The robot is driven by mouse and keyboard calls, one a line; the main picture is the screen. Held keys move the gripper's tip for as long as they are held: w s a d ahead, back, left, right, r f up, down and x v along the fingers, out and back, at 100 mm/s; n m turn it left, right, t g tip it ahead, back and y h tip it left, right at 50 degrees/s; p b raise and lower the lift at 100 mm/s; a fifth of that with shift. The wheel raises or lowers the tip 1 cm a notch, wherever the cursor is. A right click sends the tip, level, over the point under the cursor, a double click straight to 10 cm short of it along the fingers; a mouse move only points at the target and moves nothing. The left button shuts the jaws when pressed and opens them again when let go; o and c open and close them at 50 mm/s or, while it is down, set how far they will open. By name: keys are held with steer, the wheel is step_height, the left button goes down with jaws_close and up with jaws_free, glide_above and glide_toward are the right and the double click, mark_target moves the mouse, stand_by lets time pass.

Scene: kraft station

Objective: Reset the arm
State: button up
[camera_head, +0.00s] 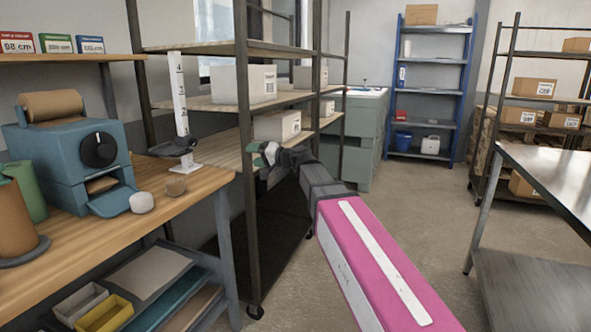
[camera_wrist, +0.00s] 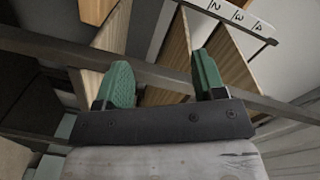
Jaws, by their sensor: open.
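My gripper (camera_head: 262,155) is at the end of my pink and grey arm, in front of the dark upright of the shelf rack (camera_head: 243,200) in the head view. In the wrist view its two green fingers (camera_wrist: 162,85) stand apart with nothing held between them. The rack's dark post and wooden boards show beyond the fingers. Whether the gripper touches the rack cannot be told.
A wooden workbench (camera_head: 205,180) on the left holds a blue machine (camera_head: 70,155) and a white numbered post (camera_head: 180,105). White boxes (camera_head: 250,84) sit on the rack. A metal table (camera_head: 550,180) stands right. Floor (camera_head: 420,205) between is clear.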

steer(key=s+d+f+g+h, duration=0.1)
steer(key=s+d+f+h, duration=0.15)
steer(key=d+f, duration=0.45)
steer(key=s+d+f+g+h, duration=0.1)
steer(key=s+d+f+h, duration=0.2)
steer(key=f, duration=0.9)
steer(key=s+d+f+g+h, duration=0.1)
steer(key=s+d+f+h, duration=0.15)
steer(key=d+f, duration=0.5)
steer(key=s+d+f+m+g+h, duration=0.1)
steer(key=s+d+f+g+h, duration=0.2)
steer(key=s+d+f+h, duration=0.5)
steer(key=s+d+f, duration=0.3)
steer(key=d+f, duration=0.4)
steer(key=f, duration=0.1)
steer(key=shift+s+d+g, duration=0.25)
steer(key=shift+s+g, duration=0.15)
